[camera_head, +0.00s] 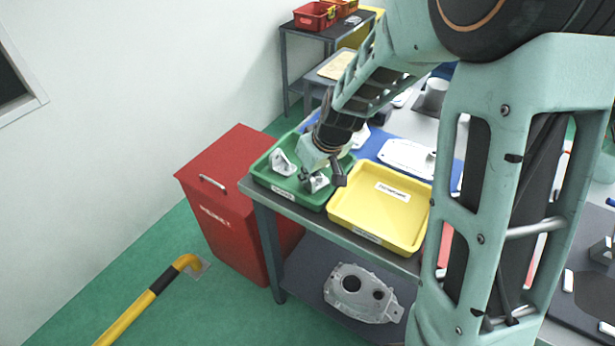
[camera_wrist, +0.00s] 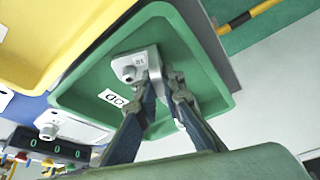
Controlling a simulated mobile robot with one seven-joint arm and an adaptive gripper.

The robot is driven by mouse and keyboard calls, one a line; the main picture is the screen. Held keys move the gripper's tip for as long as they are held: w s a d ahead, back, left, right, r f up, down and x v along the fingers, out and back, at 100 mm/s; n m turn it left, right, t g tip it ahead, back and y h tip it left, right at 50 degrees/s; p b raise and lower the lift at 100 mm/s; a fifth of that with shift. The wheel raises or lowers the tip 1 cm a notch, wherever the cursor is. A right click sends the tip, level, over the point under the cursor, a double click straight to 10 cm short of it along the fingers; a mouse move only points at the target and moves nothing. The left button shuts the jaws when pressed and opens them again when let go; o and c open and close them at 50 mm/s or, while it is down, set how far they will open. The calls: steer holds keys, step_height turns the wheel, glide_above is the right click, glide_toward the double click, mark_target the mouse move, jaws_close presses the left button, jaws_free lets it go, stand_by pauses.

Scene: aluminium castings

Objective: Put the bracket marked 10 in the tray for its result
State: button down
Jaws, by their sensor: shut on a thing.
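A light grey bracket (camera_wrist: 130,67) with a round boss is between the fingers of my gripper (camera_wrist: 164,80) in the wrist view. A small dark mark on it looks like 10, but is hard to read. My gripper (camera_head: 322,180) is shut on this bracket (camera_head: 318,184), low over the front right part of the green tray (camera_head: 262,172). The tray (camera_wrist: 205,55) is behind it in the wrist view. I cannot tell whether the bracket touches the floor. Another bracket (camera_head: 282,162) sits at the tray's left. The green tray's label is partly hidden.
A yellow tray (camera_head: 352,222) with a white label stands empty, right of the green one. A red lidded bin (camera_head: 225,215) stands left of the table. More pale castings (camera_head: 405,156) lie on a blue mat behind. A larger casting (camera_head: 355,295) is on the lower shelf.

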steer(key=c, duration=2.5)
jaws_free()
steer(key=shift+f, duration=0.1)
steer(key=o, duration=0.5)
steer(key=shift+c, duration=0.2)
steer(key=shift+r, duration=0.45)
steer(key=v, duration=1.1)
steer(key=shift+s+r+p, duration=0.2)
steer(key=shift+s+p, duration=0.05)
steer(key=shift+p, duration=0.1)
steer(key=shift+w+d, duration=0.1)
steer(key=shift+d, duration=0.1)
